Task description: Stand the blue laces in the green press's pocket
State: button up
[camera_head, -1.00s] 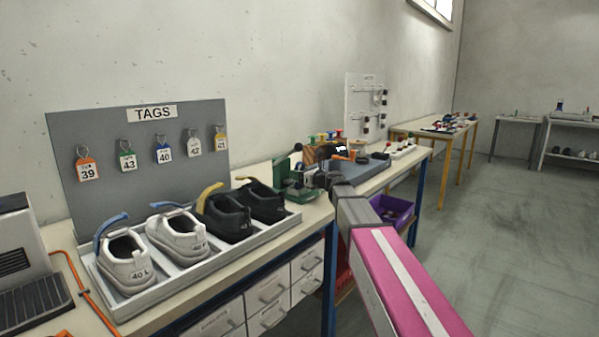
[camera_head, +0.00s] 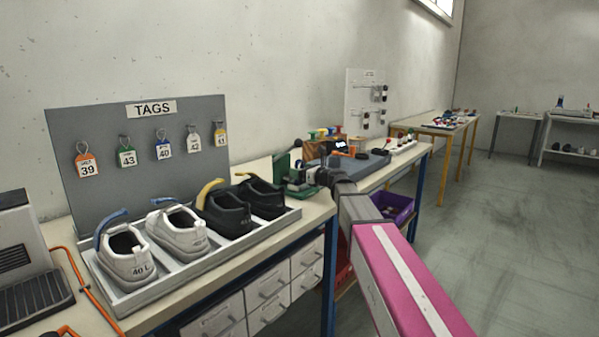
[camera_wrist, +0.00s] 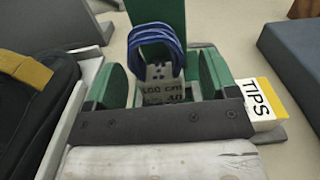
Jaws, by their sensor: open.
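The green press (camera_head: 283,165) stands on the bench beyond the shoe tray, partly hidden by my arm in the head view. In the wrist view, the press (camera_wrist: 160,14) shows a tall green back and green side pieces. The blue laces (camera_wrist: 152,42) are a looped bundle standing upright, with a printed band reading 100 cm and 40 below the loops. They are between the green side pieces; their lower end is hidden behind a dark screwed bar, so I cannot tell how deep they sit. My gripper (camera_head: 306,181) is open beside the press; its fingertips are not clear.
A tray (camera_head: 240,244) with white and black shoes stands left of the press, below the TAGS board (camera_head: 140,150). A TIPS label (camera_wrist: 262,98) is right of the press in the wrist view. A grey block (camera_wrist: 298,62) lies further right. A purple bin (camera_head: 395,207) sits below the bench.

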jog(key=v, duration=0.9)
jog(key=shift+s+d, duration=0.3)
